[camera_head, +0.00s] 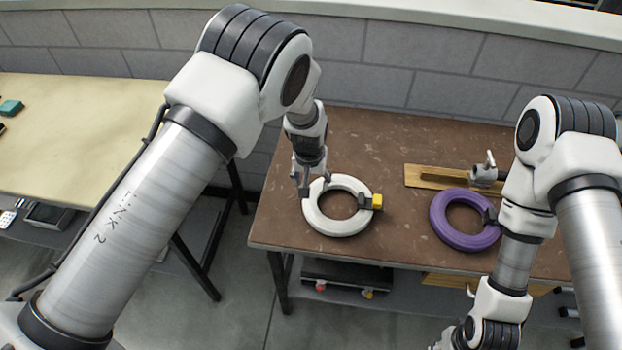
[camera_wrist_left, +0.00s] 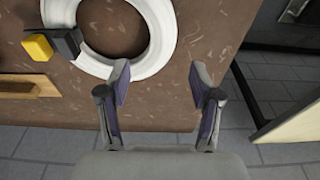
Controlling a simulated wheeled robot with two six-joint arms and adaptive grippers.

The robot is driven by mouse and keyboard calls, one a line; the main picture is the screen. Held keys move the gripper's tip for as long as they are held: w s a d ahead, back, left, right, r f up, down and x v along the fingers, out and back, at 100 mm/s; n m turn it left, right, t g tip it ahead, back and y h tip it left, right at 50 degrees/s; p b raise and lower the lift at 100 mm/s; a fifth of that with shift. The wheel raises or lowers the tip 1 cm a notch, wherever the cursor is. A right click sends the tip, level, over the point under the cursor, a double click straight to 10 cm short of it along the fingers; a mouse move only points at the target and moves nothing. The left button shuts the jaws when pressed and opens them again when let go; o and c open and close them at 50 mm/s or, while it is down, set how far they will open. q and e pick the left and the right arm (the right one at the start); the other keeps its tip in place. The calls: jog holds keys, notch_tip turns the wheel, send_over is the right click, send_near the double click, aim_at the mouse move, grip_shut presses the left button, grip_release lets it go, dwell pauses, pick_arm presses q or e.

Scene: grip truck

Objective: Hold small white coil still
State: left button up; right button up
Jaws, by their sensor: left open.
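A white coil (camera_head: 338,231) lies flat on the brown table, with a black clip and a yellow block on its right side. It also shows in the left wrist view (camera_wrist_left: 157,51), at the top, beyond the fingertips. My left gripper (camera_head: 313,186) is at the coil's far left edge in the head view, fingers pointing down. In the left wrist view its two fingers (camera_wrist_left: 160,85) are apart with nothing between them. I cannot tell whether a finger touches the coil. My right arm comes in at the right, and its gripper is not clearly seen.
A purple coil (camera_head: 462,239) lies to the right, beside my right arm. A wooden board (camera_head: 430,177) with a metal fitting (camera_head: 484,174) lies behind it. The brown table's (camera_head: 372,136) back left is clear. A pale table (camera_head: 95,125) stands at the left across a gap.

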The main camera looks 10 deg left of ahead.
aim_at(312, 197)
pick_arm(q)
jog(key=f+b, duration=0.3)
jog(key=w+f+b, duration=0.1)
jog(key=f+b, duration=0.1)
jog(key=f, duration=0.2)
jog(key=f+b, duration=0.3)
jog(key=shift+w+f+b, duration=0.25)
jog(key=shift+w+b, duration=0.05)
jog(key=shift+w, duration=0.05)
